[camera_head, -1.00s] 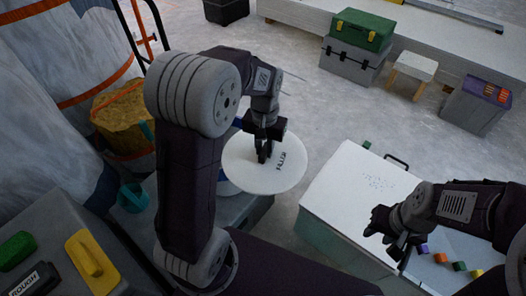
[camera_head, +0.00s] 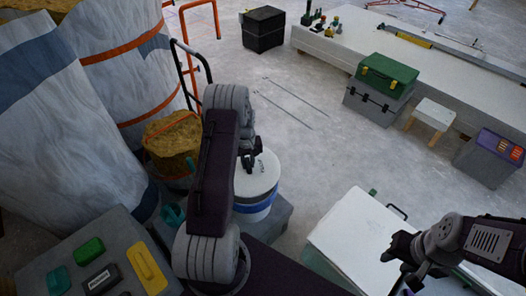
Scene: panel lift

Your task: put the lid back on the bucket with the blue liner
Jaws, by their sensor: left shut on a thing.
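The white round lid (camera_head: 262,180) is in my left gripper (camera_head: 249,167), which is shut on it from above. The lid lies level over the white bucket (camera_head: 251,217), whose blue band (camera_head: 262,206) shows below it. The lid seems to be at the bucket's rim, but I cannot tell whether it is fully seated. My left arm hides the left side of the lid and bucket. My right gripper (camera_head: 402,278) hangs at the lower right over the white-topped box, apart from the lid; its jaw opening is unclear.
The bucket stands on a grey surface (camera_head: 281,222). A yellow-brown sack (camera_head: 173,140) and large wrapped rolls stand behind. A white-topped box (camera_head: 350,235) is on the right. The floor between is clear.

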